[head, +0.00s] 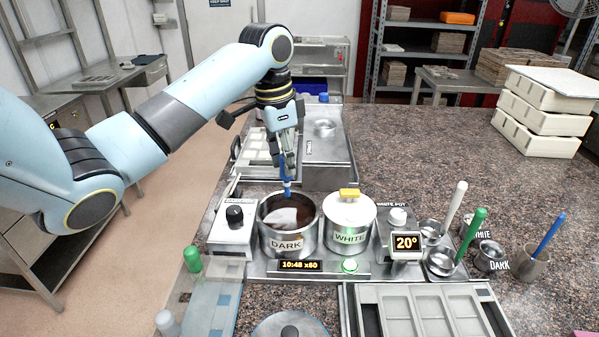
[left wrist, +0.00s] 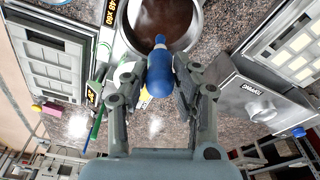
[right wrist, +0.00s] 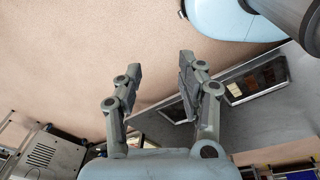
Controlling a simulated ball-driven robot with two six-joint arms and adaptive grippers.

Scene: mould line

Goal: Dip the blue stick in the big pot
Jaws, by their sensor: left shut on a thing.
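My left gripper (head: 287,160) is shut on a blue stick (head: 286,183), which hangs down over the back part of an open steel pot marked DARK (head: 284,243). The pot holds dark brown liquid. In the left wrist view the blue stick (left wrist: 159,72) sits between the fingers, its far tip over the pot (left wrist: 124,30). I cannot tell whether the tip touches the liquid. A steel pot marked WHITE (head: 348,222), its lid topped by a yellow knob, stands to the right. My right gripper (right wrist: 160,82) is open and empty, away from the pots.
Another blue stick (head: 548,235) stands in a cup at the right, near green and white sticks. A mould tray (head: 350,292) lies in front, a steel unit (head: 327,145) behind. Stacked white boxes (head: 545,108) stand at the far right. The counter's right-middle is clear.

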